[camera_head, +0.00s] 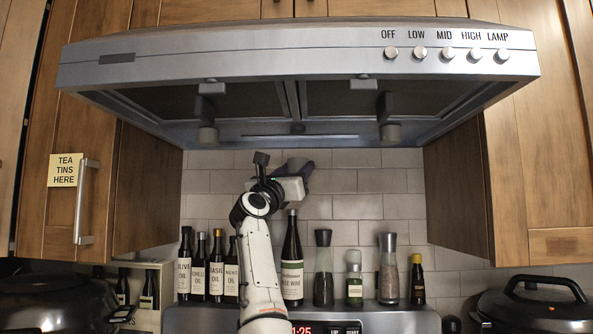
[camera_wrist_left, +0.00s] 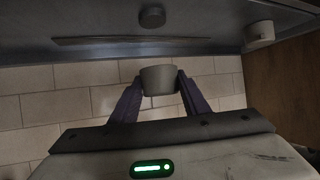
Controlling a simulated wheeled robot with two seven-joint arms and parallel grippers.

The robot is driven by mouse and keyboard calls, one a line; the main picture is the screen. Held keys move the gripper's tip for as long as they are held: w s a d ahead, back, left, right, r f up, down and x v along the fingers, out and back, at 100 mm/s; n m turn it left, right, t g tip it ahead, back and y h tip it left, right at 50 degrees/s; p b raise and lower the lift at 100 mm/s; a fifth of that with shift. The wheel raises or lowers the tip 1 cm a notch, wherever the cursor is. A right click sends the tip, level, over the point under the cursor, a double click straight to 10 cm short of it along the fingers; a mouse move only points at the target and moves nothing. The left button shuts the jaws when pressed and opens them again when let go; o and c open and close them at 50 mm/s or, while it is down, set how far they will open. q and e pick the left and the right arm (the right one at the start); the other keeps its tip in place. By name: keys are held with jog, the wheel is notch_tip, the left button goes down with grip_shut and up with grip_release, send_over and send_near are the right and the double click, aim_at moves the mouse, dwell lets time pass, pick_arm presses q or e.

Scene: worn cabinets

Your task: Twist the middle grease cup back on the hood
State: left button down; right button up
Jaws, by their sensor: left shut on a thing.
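The steel range hood (camera_head: 300,55) spans the top of the head view, its underside facing me. My left gripper (camera_head: 296,168) is below the middle of the hood, in front of the tiled wall. In the left wrist view its two purple fingers (camera_wrist_left: 158,88) are shut on a grey grease cup (camera_wrist_left: 158,79). The cup is apart from the hood. A round grey fitting (camera_wrist_left: 152,17) sits on the underside above the held cup; it also shows in the head view (camera_head: 297,128). My right gripper is not in view.
Two other grey cups, left (camera_head: 207,133) and right (camera_head: 390,132), hang under the hood. A wine bottle (camera_head: 292,265), small oil bottles (camera_head: 216,268) and grinders (camera_head: 388,270) stand along the wall. Wooden cabinets (camera_head: 150,190) flank the space. Black pots stand at both sides.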

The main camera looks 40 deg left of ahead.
pick_arm(q)
jog(key=shift+s+r+y+p, duration=0.15)
jog(key=shift+r+y+p, duration=0.1)
jog(key=shift+y+p, duration=0.15)
notch_tip(320, 180, up, 3)
jog(key=p, duration=0.2)
jog(key=shift+p, duration=0.4)
jog(key=shift+r, duration=1.1)
jog(key=shift+r, duration=0.2)
jog(key=shift+r, duration=1)
jog(key=shift+d+n+g+y, duration=0.15)
jog(key=shift+n+g+y, duration=0.4)
jog(key=shift+y, duration=0.35)
jog(key=shift+d+n+g+y, duration=0.15)
jog(key=shift+n+g+y, duration=0.4)
jog(key=shift+y, duration=0.35)
jog(key=shift+a, duration=0.1)
jog(key=shift+a, duration=0.1)
